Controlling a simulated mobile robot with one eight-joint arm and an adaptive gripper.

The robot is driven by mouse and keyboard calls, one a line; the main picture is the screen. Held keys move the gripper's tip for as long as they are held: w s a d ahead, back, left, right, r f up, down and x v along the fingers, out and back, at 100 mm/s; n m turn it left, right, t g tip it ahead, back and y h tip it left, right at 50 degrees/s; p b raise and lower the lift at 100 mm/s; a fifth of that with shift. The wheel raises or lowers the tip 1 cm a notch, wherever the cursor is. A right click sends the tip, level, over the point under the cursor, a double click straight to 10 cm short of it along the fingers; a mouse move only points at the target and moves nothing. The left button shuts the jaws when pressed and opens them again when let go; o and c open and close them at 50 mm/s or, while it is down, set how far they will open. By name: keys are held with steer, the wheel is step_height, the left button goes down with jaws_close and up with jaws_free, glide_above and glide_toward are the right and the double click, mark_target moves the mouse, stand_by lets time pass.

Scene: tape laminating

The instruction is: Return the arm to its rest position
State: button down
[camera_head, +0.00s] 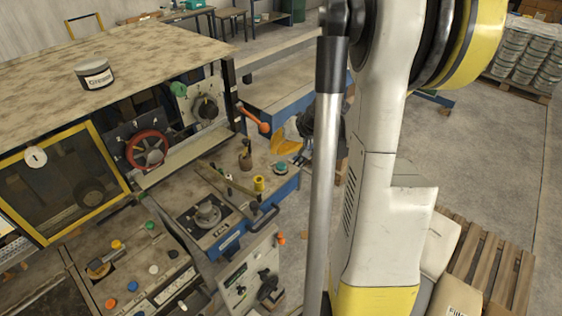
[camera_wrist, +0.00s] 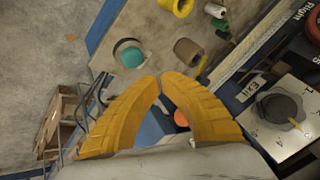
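My gripper (camera_wrist: 160,78) has two curved yellow fingers whose tips meet, or nearly meet, in the wrist view. No object is held between them. In the head view my gripper (camera_head: 287,146) is over the far right end of the machine's bench, partly hidden behind my arm.
The laminating machine (camera_head: 120,60) takes up the left, with a red handwheel (camera_head: 147,149) and an orange-tipped lever (camera_head: 252,119). A yellow cylinder (camera_head: 258,183) stands on the bench. A wooden pallet (camera_head: 490,262) lies lower right. Open floor (camera_head: 480,150) extends on the right.

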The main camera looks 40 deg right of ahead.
steer(key=shift+r+p, duration=0.6)
steer(key=shift+r, duration=0.65)
steer(key=s+a+r+n, duration=0.1)
steer(key=a+r, duration=0.3)
steer(key=a, duration=0.4)
steer(key=s+a+r+n, duration=0.2)
steer(key=a+r, duration=0.1)
steer(key=a, duration=0.6)
steer(key=s+a+r+n+h, duration=0.1)
steer(key=s+a+r+n, duration=0.25)
steer(key=s+a, duration=0.7)
step_height(320, 180, down, 22)
steer(key=a+b, duration=0.1)
steer(key=b, duration=2)
steer(key=shift+w+a, duration=0.15)
steer(key=shift+w, duration=0.25)
steer(key=shift+r, duration=0.15)
